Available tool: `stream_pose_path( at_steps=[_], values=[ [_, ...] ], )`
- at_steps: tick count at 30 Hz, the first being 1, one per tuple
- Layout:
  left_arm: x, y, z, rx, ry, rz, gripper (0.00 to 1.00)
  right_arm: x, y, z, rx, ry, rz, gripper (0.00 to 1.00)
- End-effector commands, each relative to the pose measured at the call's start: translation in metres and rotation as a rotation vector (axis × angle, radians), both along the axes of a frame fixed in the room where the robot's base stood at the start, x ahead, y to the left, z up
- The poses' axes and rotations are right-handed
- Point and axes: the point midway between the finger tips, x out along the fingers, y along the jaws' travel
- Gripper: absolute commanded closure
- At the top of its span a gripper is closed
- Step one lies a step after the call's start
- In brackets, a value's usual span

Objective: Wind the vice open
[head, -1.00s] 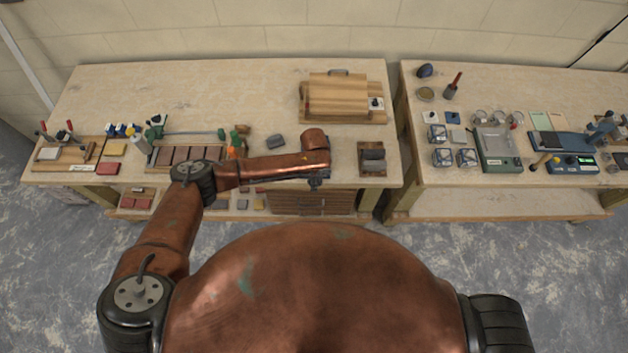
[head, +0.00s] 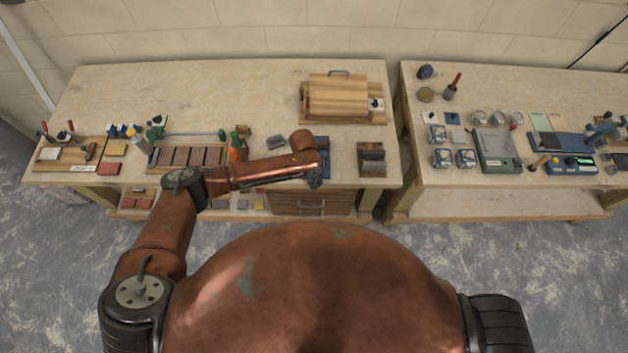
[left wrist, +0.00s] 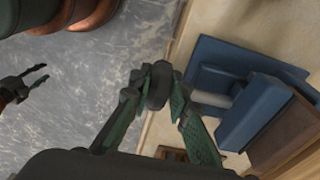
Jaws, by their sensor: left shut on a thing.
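The blue vice (head: 323,143) is at the bench's front edge, partly hidden behind my left arm in the head view. In the left wrist view the vice (left wrist: 258,112) fills the right side. A pale screw rod runs from it to a dark round knob or handle (left wrist: 158,86). My left gripper (head: 315,183) is in front of the vice. In the left wrist view its green fingers (left wrist: 160,82) are shut around the dark handle. A brown wooden block (left wrist: 288,140) adjoins the blue jaw. My right gripper (left wrist: 36,76) shows at the far left, open and empty.
A grey block on a wooden stand (head: 372,158) sits just right of the vice. A wooden box (head: 340,95) stands behind. A rack of brown tiles (head: 190,157) and a green clamp lie to the left. The bench's back left is clear.

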Motion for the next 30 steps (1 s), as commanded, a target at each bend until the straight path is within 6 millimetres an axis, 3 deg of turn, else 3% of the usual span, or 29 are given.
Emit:
stream_pose_path(
  at_steps=[6, 15, 30],
  values=[
    [0.0, 0.002, -0.002, -0.166, 0.0, 0.005, 1.0, 0.0, 0.001, 0.002, 0.001, 0.0, 0.0, 0.66],
    [0.001, 0.003, -0.004, -0.369, -0.004, 0.004, 1.0, 0.0, 0.001, -0.014, 0.001, 0.0, 0.0, 0.66],
    [0.003, 0.002, -0.001, -0.495, -0.007, 0.0, 1.0, -0.001, 0.001, -0.028, 0.001, 0.001, 0.0, 0.66]
  ],
)
